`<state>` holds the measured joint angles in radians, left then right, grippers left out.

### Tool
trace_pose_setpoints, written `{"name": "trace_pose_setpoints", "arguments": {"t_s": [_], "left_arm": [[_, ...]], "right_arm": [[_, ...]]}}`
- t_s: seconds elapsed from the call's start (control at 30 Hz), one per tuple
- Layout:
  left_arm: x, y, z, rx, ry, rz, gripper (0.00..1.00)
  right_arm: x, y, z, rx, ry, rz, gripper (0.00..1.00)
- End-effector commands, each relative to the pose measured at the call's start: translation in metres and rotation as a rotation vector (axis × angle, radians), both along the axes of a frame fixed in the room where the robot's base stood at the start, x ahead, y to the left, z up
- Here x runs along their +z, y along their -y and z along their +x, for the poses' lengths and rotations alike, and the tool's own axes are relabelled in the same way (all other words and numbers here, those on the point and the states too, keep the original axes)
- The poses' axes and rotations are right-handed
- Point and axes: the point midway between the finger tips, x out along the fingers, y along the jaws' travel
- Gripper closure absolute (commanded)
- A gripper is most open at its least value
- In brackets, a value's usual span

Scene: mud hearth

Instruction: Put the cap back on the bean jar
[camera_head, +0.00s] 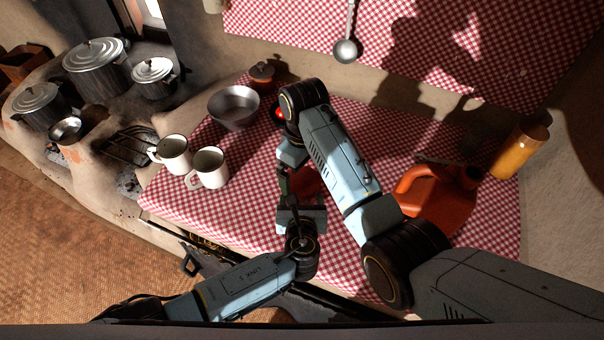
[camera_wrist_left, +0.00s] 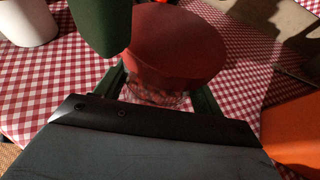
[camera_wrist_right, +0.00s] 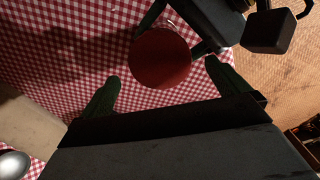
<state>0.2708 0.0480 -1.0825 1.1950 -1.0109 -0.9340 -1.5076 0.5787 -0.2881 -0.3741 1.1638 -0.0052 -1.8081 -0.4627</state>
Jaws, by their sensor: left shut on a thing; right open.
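The red cap (camera_wrist_left: 175,45) lies on top of the bean jar (camera_wrist_left: 150,96), whose clear glass shows as a narrow strip below it in the left wrist view. I cannot tell whether the cap is fully seated. The cap also shows in the head view (camera_head: 307,181), partly hidden by my right arm, and as a round disc in the right wrist view (camera_wrist_right: 160,57). My left gripper (camera_head: 301,195) is shut on the jar's body, low and from the front. My right gripper (camera_wrist_right: 162,72) is open above the cap, with a finger on either side and clear of it.
Two white mugs (camera_head: 207,168) and a metal bowl (camera_head: 234,107) stand left on the checked table. A small clay pot (camera_head: 262,75) is behind. An orange jug (camera_head: 436,199) and a yellow-brown cylinder (camera_head: 520,148) are right. A ladle (camera_head: 345,50) hangs at the back.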

Motion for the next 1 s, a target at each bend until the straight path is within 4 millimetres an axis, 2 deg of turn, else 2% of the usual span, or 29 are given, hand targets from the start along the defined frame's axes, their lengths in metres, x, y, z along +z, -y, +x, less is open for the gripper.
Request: {"name": "trace_pose_setpoints", "arguments": {"t_s": [0.13,0.43,0.57,0.67,0.77,0.9,1.0], "left_arm": [[0.0,-0.001,0.0,0.002,0.0,0.003,0.95],[0.0,-0.001,0.0,0.001,0.0,0.003,0.95],[0.0,-0.001,0.0,0.001,0.0,0.003,0.95],[0.0,-0.001,0.0,0.001,0.0,0.003,0.95],[0.0,-0.001,0.0,0.001,0.0,0.003,0.95],[0.0,-0.001,0.0,0.001,0.0,0.003,0.95],[0.0,-0.001,0.0,0.001,0.0,0.003,0.95]], "right_arm": [[0.012,0.0,0.0,0.0,0.001,0.001,0.0],[0.013,0.0,0.0,0.001,0.001,0.0,0.0],[0.016,0.001,0.012,0.012,0.058,-0.013,0.0],[0.026,0.003,0.037,0.043,0.189,-0.045,0.0],[0.045,0.005,0.074,0.103,0.387,-0.097,0.0],[0.09,0.001,0.126,0.234,0.708,-0.192,0.0],[0.13,-0.008,0.155,0.352,0.931,-0.265,0.0]]}}
